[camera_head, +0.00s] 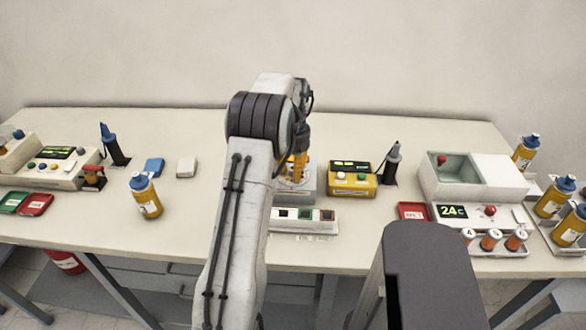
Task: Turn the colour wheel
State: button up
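A grey box (308,192) stands near the middle of the table, partly hidden behind my arm. A round disc with orange on its top (290,183) shows there; it may be the colour wheel, but I cannot make out its colours. My arm reaches over the table and bends down above this box. My gripper (299,168), with yellow-orange parts, is at or just above the disc. Its fingertips are small and mostly hidden, so I cannot tell whether it touches the disc or is open or shut.
In front of the box lies a white strip (303,228) with coloured squares. A yellow device (352,190) stands close on the right, then a black stand (391,165). A yellow bottle (146,197) stands left. The table between the bottle and my arm is largely clear.

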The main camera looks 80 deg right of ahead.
jog(key=o, duration=0.3)
jog(key=shift+r, duration=0.15)
jog(key=shift+d, duration=0.1)
notch_tip(320, 180, up, 12)
dwell(0.5)
dwell(0.8)
